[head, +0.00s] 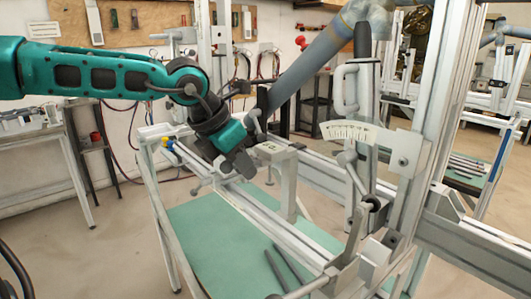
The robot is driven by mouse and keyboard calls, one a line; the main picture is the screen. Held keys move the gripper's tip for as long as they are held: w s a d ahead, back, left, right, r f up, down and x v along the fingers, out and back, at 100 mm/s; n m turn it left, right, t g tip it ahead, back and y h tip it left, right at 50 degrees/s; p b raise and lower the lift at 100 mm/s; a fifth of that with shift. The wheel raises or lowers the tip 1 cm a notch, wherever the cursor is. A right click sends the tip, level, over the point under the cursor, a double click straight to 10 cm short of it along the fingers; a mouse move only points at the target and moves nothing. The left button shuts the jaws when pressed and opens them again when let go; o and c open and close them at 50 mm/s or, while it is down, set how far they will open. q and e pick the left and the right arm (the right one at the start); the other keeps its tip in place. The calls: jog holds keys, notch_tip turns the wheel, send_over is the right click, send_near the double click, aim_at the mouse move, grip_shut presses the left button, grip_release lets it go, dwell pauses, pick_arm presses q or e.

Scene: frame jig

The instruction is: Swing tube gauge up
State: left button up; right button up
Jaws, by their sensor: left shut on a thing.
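My left gripper (241,166) comes down from the teal arm to the near rail of the frame jig. Its dark fingers are shut at the end of a pale grey L-shaped piece (285,153), which I take to be the tube gauge. This piece has a flat top and a leg hanging down beside the rail. The exact grip is small and partly hidden by the gripper. My right gripper is not in view.
The jig's rail (262,225) runs above a green shelf (205,240) with dark rods. A scale plate (350,132), a handle (345,90) and an upright post (430,110) stand right. A blue-grey tubular arm (315,62) slants down close behind my gripper.

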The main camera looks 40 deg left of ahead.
aim_at(258, 159)
pick_arm(q)
jog(key=shift+w+r+p, duration=0.2)
jog(key=shift+r+p, duration=0.2)
jog(key=shift+r, duration=0.75)
jog(key=shift+w+d+r+p, duration=0.15)
jog(key=shift+r+p, duration=0.15)
jog(key=shift+r, duration=0.2)
jog(key=shift+w+r+p, duration=0.25)
jog(key=shift+r+p, duration=0.05)
jog(key=shift+r, duration=0.3)
